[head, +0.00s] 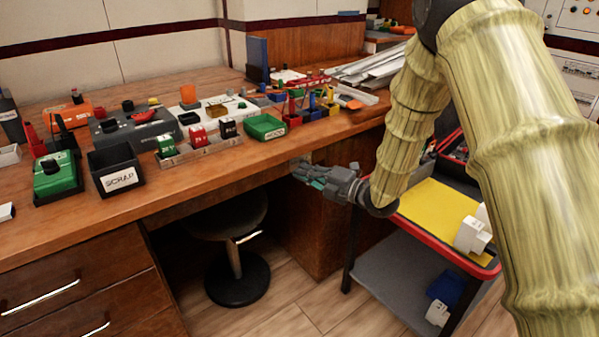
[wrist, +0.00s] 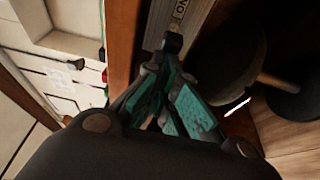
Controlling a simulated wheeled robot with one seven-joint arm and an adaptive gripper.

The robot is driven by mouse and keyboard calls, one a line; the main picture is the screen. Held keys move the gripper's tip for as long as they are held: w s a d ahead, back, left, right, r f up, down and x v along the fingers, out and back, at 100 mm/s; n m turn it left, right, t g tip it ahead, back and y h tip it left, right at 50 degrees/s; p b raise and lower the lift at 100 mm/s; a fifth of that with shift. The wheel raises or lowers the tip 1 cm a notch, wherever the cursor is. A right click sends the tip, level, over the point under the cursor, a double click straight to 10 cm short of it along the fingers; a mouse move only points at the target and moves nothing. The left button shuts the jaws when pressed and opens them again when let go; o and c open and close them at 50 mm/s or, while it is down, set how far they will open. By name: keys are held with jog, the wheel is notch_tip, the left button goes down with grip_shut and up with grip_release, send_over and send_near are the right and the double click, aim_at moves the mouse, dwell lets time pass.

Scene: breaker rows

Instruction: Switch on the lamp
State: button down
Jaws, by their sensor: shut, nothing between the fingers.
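My gripper (head: 312,175) is just under the front edge of the workbench in the head view, beside a small pale plate (head: 300,160) that it partly covers. In the wrist view my gripper (wrist: 165,75) shows its teal-padded fingers shut and empty. Beyond the fingertips is a grey metal plate (wrist: 158,25) with lettering that seems to include "ON". A black knob or lever (wrist: 173,42) shows at the plate's near end, close to the fingertips; I cannot tell whether they touch. I cannot make out a lamp in either view.
The workbench (head: 225,165) carries a scrap bin (head: 115,170), a green box (head: 57,177) and a green tray (head: 265,127). A stool (head: 235,215) stands under it. A red-rimmed cart with a yellow top (head: 435,212) is right of my gripper.

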jog(key=n+g, duration=0.1)
jog(key=d+n+g+y, duration=0.1)
jog(key=g+y, duration=0.1)
jog(key=g, duration=0.1)
jog(key=shift+w+d+n, duration=0.25)
jog(key=shift+d+n, duration=0.05)
jog(key=shift+n, duration=0.1)
jog(key=v, duration=0.7)
jog(key=shift+d, duration=0.25)
jog(key=shift+s, duration=0.1)
